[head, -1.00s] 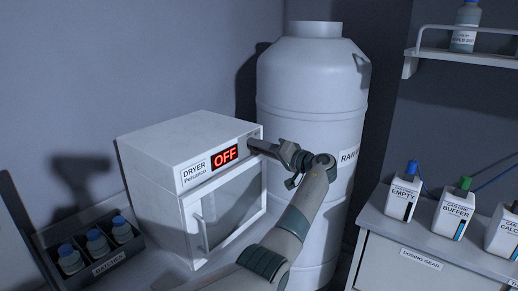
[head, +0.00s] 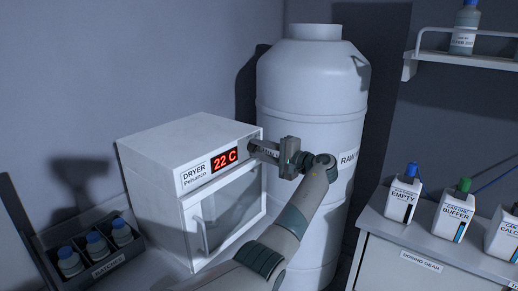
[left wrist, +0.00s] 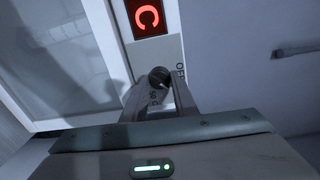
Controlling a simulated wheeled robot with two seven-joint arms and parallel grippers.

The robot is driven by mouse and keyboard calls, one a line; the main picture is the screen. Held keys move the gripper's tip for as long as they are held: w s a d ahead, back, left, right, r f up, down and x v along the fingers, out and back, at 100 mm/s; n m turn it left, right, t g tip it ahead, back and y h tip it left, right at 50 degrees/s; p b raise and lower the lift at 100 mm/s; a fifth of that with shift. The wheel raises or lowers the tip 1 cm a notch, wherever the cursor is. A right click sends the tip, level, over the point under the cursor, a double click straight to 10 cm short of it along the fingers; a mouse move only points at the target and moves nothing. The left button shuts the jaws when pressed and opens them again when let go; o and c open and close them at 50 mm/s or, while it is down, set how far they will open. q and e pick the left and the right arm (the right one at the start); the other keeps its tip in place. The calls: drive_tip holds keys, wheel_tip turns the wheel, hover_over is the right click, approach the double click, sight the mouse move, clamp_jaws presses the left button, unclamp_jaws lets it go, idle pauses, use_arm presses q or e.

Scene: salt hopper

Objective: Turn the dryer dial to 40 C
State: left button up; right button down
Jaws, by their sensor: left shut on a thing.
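The dryer (head: 165,150) is a white box with a glass door, and its red display (head: 225,159) reads 22 C. In the left wrist view the display (left wrist: 147,17) shows the letter C. The dial (left wrist: 159,77) is a small dark round knob on the front panel, with part of the lettering "OFF" beside it. My left gripper (left wrist: 158,88) is shut on the dial, one finger on each side. In the head view my left gripper (head: 262,150) is at the panel's right end and hides the dial. My right gripper is not in view.
A large white drum (head: 312,90) stands right behind my left arm. A crate of bottles (head: 110,262) sits left of the dryer. Labelled canisters (head: 402,193) stand on a counter at the right, below a shelf (head: 440,62) with a bottle. The dryer door handle (head: 203,232) sticks out below the panel.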

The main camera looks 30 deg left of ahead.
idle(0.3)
use_arm(q)
drive_tip(key=o, duration=0.9)
drive_tip(key=shift+o, duration=0.8)
drive_tip(key=shift+d, duration=0.15)
drive_tip(key=s+d+b, duration=0.1)
drive_tip(key=d+b, duration=0.6)
drive_tip(key=d, duration=1)
drive_tip(key=shift+s+r, duration=0.25)
drive_tip(key=shift+s, duration=0.1)
